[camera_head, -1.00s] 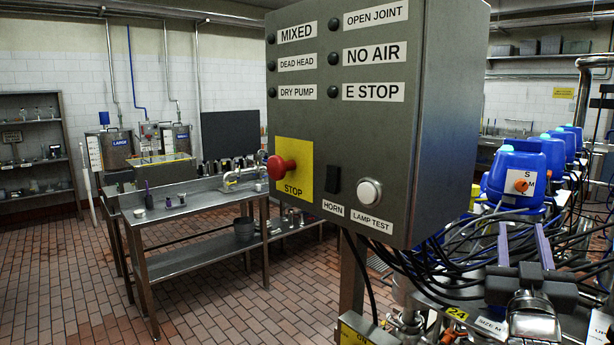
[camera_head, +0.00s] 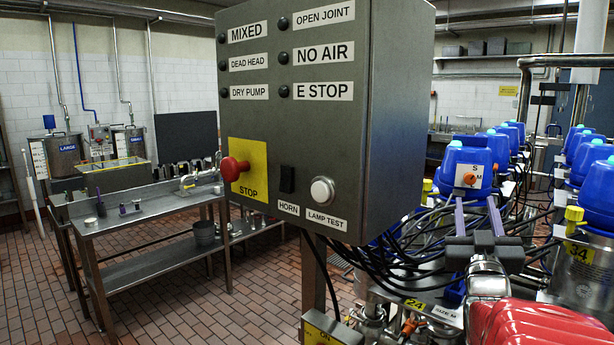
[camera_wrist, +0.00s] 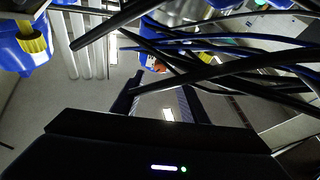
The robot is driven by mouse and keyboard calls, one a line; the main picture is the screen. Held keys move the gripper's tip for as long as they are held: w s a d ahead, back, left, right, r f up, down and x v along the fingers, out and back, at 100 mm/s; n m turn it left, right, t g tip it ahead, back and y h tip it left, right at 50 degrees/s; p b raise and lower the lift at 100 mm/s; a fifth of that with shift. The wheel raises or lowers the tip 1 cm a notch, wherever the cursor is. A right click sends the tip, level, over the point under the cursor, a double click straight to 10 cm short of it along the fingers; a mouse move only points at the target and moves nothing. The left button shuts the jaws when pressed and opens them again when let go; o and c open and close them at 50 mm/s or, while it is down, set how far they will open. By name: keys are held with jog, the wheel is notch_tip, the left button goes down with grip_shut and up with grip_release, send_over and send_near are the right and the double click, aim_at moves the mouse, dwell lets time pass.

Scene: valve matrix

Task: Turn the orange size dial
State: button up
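The orange size dial (camera_head: 470,179) sits on a white plate with S and M marks, on the front of a blue valve head (camera_head: 462,160). My gripper (camera_head: 476,203) is open in the head view, its two purple-sided fingers apart and pointing up just below the dial. Nothing shows between the fingers. In the wrist view my gripper (camera_wrist: 160,95) shows as two spread fingers. A small orange spot (camera_wrist: 158,67) beyond them looks like the dial, partly behind black cables. I cannot tell the exact gap between fingertips and dial.
A grey control box (camera_head: 310,110) with a red stop button stands close on the left. Black cables (camera_head: 400,255) run across the space beside my gripper. More blue valve heads (camera_head: 595,180) stand at right. A steel table (camera_head: 150,215) stands farther left.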

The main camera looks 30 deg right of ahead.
aim_at(471, 182)
jog(key=x, duration=0.8)
jog(key=shift+w+d+r, duration=0.15)
jog(key=shift+w+d, duration=0.05)
jog(key=shift+d, duration=0.05)
grip_shut()
jog(key=shift+a, duration=0.25)
jog(key=shift+d+m, duration=0.2)
jog(key=shift+m, duration=0.1)
